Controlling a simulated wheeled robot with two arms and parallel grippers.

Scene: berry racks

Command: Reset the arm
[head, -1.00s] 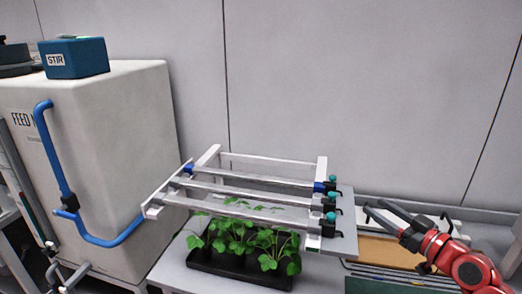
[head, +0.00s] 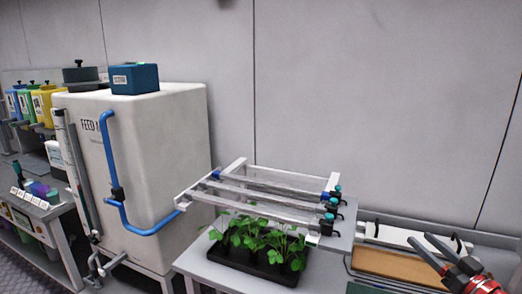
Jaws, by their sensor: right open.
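My right gripper (head: 428,252) shows at the lower right of the head view, with its two dark fingers apart and nothing between them. Its red wrist is cut off by the bottom edge. The fingers are over the shallow tray area to the right of the white pipe rack (head: 262,209), apart from the rack. My left gripper is not in the view.
A black tray of green plants (head: 249,268) stands under the front of the rack. A white feed tank (head: 165,150) with a blue pipe (head: 148,230) stands to the left. A brown panel (head: 395,264) lies near my right gripper. Coloured containers (head: 42,105) stand at the far left.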

